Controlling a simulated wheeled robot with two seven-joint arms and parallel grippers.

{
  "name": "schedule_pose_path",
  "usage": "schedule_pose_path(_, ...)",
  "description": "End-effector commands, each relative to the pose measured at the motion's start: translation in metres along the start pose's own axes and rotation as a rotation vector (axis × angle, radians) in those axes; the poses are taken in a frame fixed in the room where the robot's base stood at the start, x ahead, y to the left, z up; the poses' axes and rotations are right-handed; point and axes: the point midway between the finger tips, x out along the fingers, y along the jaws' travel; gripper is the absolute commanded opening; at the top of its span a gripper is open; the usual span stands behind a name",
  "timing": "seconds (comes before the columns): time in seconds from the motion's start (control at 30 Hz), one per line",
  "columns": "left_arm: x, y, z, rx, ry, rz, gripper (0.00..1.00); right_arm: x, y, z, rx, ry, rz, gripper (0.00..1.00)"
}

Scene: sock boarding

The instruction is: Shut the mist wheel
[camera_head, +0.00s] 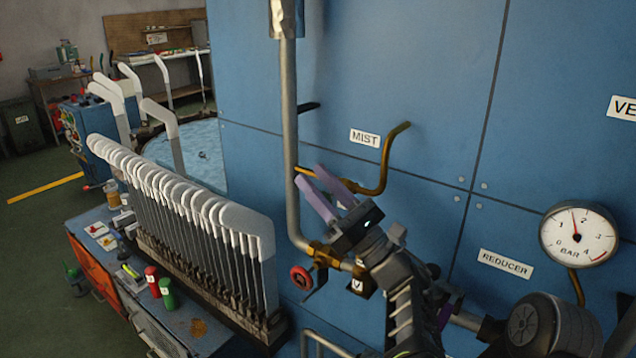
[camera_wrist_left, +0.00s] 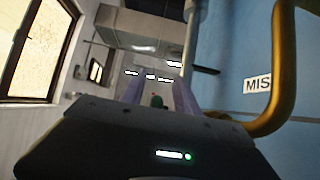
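A small red handwheel (camera_head: 301,278) sits on a brass valve (camera_head: 325,254) on the grey pipe, below the MIST label (camera_head: 365,138). The label also shows in the left wrist view (camera_wrist_left: 257,85). My left gripper (camera_head: 311,180) is open and empty, its purple fingers raised above the valve and apart from the wheel. In the left wrist view the fingers (camera_wrist_left: 158,90) stand apart with nothing between them; the wheel is not seen there. Purple pieces of what looks like my right gripper (camera_head: 449,307) show behind my left arm, mostly hidden.
A curved brass pipe (camera_head: 385,165) runs close to the left fingers, and a grey upright pipe (camera_head: 289,120) stands beside them. A pressure gauge (camera_head: 578,235) and REDUCER label (camera_head: 505,264) are at right. A rack of white-topped boards (camera_head: 190,205) stands at left.

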Motion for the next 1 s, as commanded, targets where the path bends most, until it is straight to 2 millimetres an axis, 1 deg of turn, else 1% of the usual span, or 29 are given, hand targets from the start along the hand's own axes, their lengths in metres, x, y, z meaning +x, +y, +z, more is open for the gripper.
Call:
schedule_pose_path(0.13, 0.005, 0.0, 0.006, -0.004, 0.001, 0.001, 0.37, 0.001, 0.001, 0.0, 0.0, 0.0, 0.0, 0.0)
schedule_pose_path(0.23, 0.011, 0.0, 0.016, -0.004, 0.0, 0.002, 0.37, 0.003, 0.001, 0.0, 0.0, 0.0, 0.0, 0.0)
schedule_pose_path(0.5, 0.041, 0.0, 0.057, -0.005, 0.001, 0.002, 0.37, 0.008, 0.003, 0.0, 0.0, 0.0, 0.0, 0.0)
schedule_pose_path(0.63, 0.052, 0.0, 0.073, -0.004, 0.001, 0.001, 0.37, 0.009, 0.004, 0.0, 0.0, 0.001, 0.0, 0.0)
schedule_pose_path(0.8, 0.058, 0.0, 0.081, -0.001, 0.0, 0.0, 0.37, 0.009, 0.004, 0.0, 0.0, 0.001, 0.0, 0.0)
schedule_pose_path(1.0, 0.058, 0.0, 0.081, 0.0, 0.0, 0.0, 0.37, 0.009, 0.004, 0.0, 0.0, 0.001, 0.0, 0.0)
